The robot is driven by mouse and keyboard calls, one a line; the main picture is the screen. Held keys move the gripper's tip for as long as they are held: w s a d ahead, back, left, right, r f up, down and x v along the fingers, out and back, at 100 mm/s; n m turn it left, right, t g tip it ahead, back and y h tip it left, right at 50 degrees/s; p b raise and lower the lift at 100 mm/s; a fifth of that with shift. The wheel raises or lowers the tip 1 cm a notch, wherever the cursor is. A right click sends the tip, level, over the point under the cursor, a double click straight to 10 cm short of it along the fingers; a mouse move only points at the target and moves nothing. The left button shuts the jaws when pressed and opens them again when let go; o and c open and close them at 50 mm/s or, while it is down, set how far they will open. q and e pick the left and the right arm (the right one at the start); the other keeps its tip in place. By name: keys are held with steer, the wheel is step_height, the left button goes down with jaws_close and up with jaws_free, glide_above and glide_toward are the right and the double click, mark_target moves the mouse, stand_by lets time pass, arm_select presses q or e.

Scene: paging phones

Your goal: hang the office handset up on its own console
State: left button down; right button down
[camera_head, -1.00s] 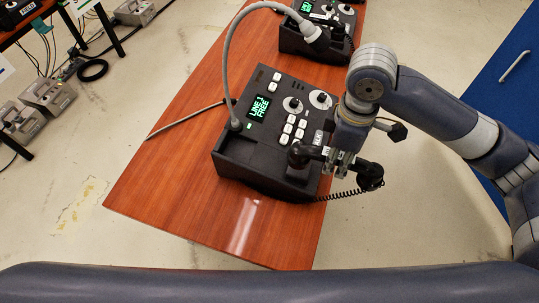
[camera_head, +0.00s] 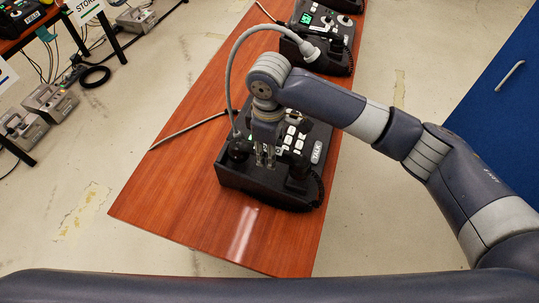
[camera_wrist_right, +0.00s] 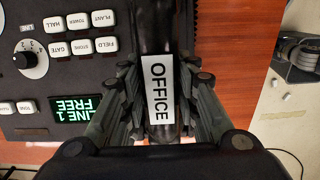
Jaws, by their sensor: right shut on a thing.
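The office console (camera_head: 262,193) is a black desk unit near the front of the wooden table, with white buttons and a gooseneck microphone. My right gripper (camera_head: 264,165) points down over its front part, shut on the black office handset (camera_head: 298,181). The handset lies crosswise along the console's front part, with its coiled cord at the right end. I cannot tell whether it touches the console. In the right wrist view the handle's white OFFICE label (camera_wrist_right: 159,90) sits between the fingers. A green LINE 1 FREE screen (camera_wrist_right: 75,108) is beside it. My left gripper is not in view.
A second, similar console (camera_head: 322,45) stands further back on the table (camera_head: 165,190). Bare wood lies left and in front of the office console. Grey boxes (camera_head: 48,103) and cables are on the floor at left. A blue panel (camera_head: 500,110) stands at right.

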steer(key=shift+f, duration=1.3)
steer(key=shift+f, duration=0.1)
steer(key=c, duration=1.2)
jaws_free()
step_height(320, 180, up, 12)
steer(key=shift+r+b, duration=0.15)
steer(key=shift+b, duration=0.5)
